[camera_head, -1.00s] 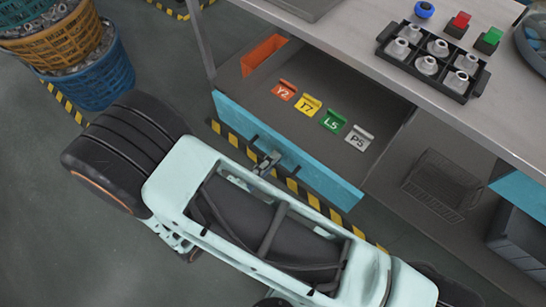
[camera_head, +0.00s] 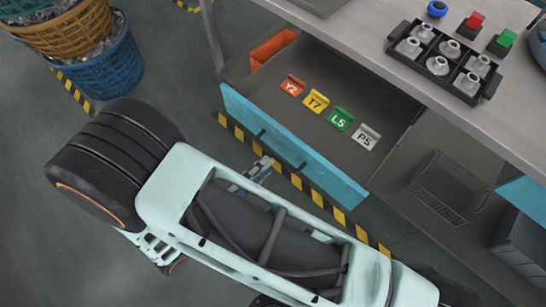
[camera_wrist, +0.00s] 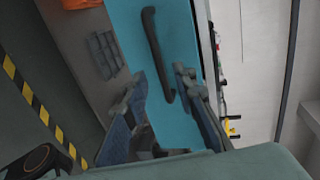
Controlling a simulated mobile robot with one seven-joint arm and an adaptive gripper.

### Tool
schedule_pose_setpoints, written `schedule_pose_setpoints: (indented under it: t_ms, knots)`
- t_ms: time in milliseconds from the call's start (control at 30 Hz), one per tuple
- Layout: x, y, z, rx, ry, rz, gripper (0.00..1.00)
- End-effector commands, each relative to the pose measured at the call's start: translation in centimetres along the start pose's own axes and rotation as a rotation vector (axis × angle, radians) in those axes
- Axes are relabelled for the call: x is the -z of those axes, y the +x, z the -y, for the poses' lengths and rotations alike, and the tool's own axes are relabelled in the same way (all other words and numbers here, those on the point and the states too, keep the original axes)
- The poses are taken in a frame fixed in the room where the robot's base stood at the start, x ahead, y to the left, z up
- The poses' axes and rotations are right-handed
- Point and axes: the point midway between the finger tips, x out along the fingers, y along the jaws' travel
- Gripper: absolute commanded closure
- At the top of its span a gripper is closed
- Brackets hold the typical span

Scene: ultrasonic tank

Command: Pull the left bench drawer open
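The left bench drawer (camera_head: 332,185) has a blue front and stands pulled out from the bench, its inside showing from above. Its dark bar handle (camera_head: 283,149) runs along the front; it also shows in the wrist view (camera_wrist: 152,42) on the blue drawer front (camera_wrist: 183,125). My gripper (camera_head: 264,163) is just outside the drawer front, apart from the handle. In the wrist view my gripper (camera_wrist: 160,84) has its two fingers spread, with nothing held between them; the handle lies beyond the fingertips.
The drawer holds an orange bin (camera_head: 272,49) and colored tags, such as the green one (camera_head: 340,119). A black rack (camera_head: 446,64) of metal parts and push buttons stand on the bench top (camera_head: 370,35). Baskets (camera_head: 103,70) stand at upper left. Striped floor tape (camera_head: 318,199) runs below the drawer.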

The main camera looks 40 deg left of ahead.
Motion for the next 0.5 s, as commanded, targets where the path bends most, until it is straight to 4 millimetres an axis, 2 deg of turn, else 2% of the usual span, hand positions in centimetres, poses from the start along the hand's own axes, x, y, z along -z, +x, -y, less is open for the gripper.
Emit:
schedule_pose_setpoints:
  t_ms: [100, 233, 500]
  knots:
    - [-0.1, -2.6, 0.0, -0.001, 0.001, 0.002, 0.75]
    - [0.0, -4.6, 0.0, 0.0, 0.0, 0.001, 0.75]
    - [0.0, -6.1, 0.1, 0.002, 0.0, -0.001, 0.75]
